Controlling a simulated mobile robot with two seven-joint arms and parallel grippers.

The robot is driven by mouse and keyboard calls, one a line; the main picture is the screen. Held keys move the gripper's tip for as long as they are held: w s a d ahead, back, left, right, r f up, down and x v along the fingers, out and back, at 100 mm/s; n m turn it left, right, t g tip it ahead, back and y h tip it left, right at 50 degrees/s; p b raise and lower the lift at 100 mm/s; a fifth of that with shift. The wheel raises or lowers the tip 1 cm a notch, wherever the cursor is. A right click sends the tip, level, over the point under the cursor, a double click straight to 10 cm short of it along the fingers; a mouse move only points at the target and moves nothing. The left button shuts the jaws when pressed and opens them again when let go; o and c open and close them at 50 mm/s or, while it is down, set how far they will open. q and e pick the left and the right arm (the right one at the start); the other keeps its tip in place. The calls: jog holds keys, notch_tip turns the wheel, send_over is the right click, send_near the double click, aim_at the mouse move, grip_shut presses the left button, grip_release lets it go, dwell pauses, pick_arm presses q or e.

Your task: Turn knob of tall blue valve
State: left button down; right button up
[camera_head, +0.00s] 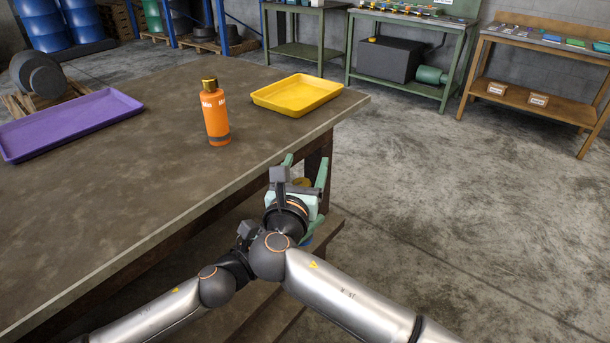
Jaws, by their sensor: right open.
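I cannot make out a tall blue valve or its knob in the head view. My right gripper (306,165) is at the near right edge of the workbench, its pale green fingers spread apart with nothing visibly held. A small yellowish thing (302,183) shows partly between the fingers; most of it is hidden, and I cannot tell what it is. My left arm comes in from the lower left and ends in dark parts (247,231) beside my right wrist. I cannot tell the state of the left gripper's jaws.
The workbench (180,190) carries an orange bottle (215,117) with a gold cap, a yellow tray (297,107) and a purple tray (70,128). Blue barrels (42,27) stand at the back left. A green table (410,80) and a wooden table (545,100) stand behind. Floor at right is clear.

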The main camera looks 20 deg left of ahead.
notch_tip(320, 180, up, 7)
jog(key=shift+r, duration=0.2)
dwell(0.4)
jog(key=s+n+y, duration=0.1)
jog(key=y, duration=0.1)
jog(key=s+d+f+n+y, duration=0.1)
jog(key=n+y, duration=0.1)
jog(key=s+d+n+y, duration=0.1)
jog(key=y, duration=0.1)
jog(key=shift+s+f+y, duration=0.25)
jog(key=shift+f+y, duration=0.15)
jog(key=s+d+f+n+g+y, duration=0.35)
jog(key=s+f+g, duration=0.2)
jog(key=f, duration=0.25)
jog(key=shift+m+t, duration=0.25)
jog(key=shift+t, duration=0.2)
jog(key=shift+x, duration=5.45)
jog(key=shift+w+d+r, duration=0.1)
jog(key=shift+w+d, duration=0.05)
jog(key=shift+d, duration=0.05)
grip_shut()
